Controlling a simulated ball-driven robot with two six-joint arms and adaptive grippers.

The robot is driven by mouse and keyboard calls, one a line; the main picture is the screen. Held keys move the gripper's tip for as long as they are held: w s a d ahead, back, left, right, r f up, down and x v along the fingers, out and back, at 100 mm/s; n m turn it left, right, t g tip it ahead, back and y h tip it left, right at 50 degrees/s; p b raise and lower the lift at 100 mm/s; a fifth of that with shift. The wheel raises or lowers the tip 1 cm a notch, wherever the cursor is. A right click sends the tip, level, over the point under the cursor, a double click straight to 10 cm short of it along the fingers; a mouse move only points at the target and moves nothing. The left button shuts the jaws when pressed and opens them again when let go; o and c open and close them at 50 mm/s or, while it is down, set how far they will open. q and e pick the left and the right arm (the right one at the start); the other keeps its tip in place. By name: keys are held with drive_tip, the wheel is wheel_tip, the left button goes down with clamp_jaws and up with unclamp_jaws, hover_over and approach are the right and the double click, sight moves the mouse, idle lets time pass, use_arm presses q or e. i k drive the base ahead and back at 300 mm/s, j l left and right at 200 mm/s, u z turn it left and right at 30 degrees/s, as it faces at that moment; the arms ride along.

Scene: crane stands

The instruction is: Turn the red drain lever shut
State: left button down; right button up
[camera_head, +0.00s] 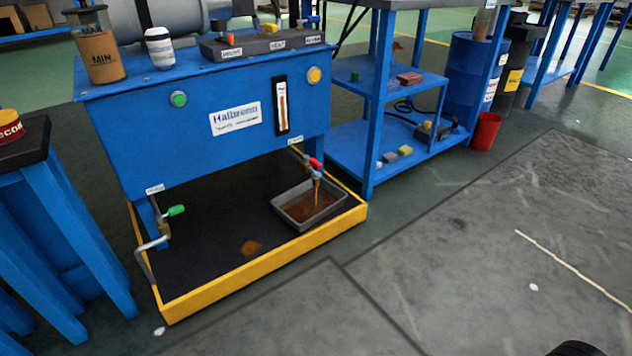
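The red drain lever (315,163) sits on a small tap low on the right end of the blue tank (180,130). A stream of brown liquid (317,188) runs from the tap into a grey tray (290,213), which holds brown liquid. The tray rests inside the yellow-rimmed floor pan (262,260) under the tank. Another lever, green (176,211), is on a pipe at the tank's lower left. Neither gripper shows. A dark rounded shape at the bottom right edge is cut off, and I cannot tell what it is.
A blue shelf unit (345,150) stands right of the tank, with a red bucket (485,131) and a blue drum (467,80) beyond. A blue-legged table (75,245) is at left. A brown puddle (250,247) lies in the pan.

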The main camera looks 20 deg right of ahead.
sight(313, 161)
drive_tip(key=i+l, duration=0.15)
drive_tip(key=i, duration=0.4)
drive_tip(key=i+l+z, duration=0.1)
drive_tip(key=i, duration=0.45)
